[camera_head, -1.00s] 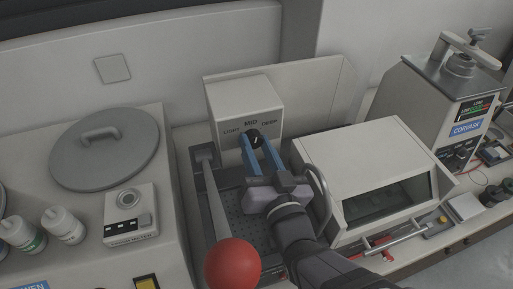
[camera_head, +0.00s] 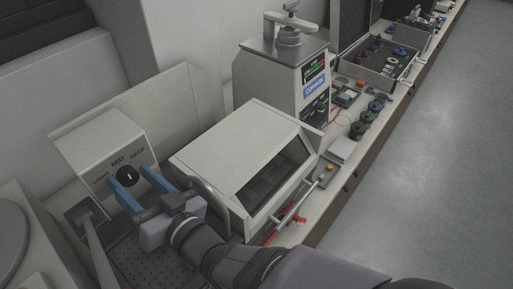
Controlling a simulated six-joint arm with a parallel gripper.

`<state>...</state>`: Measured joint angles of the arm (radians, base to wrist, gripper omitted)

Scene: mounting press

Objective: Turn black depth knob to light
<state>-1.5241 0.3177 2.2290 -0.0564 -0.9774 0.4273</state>
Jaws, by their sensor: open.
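The black depth knob (camera_head: 128,176) is on the sloped front of a pale box (camera_head: 92,144) at the left. The labels LIGHT, MID and DEEP are printed in an arc above it. A short white mark on the knob stands close to upright, roughly toward MID. My gripper (camera_head: 130,177) has two blue fingers, spread open, coming from the lower right. The knob shows whole between the fingertips, with visible gaps at the sides. I cannot tell how far the tips are from the panel.
A lever arm (camera_head: 97,250) and a perforated bed (camera_head: 150,262) lie below the box. A pale windowed cabinet (camera_head: 232,150) is close to the right of my gripper, with a curved grey handle near my wrist. A grey-topped machine (camera_head: 268,85) stands behind it.

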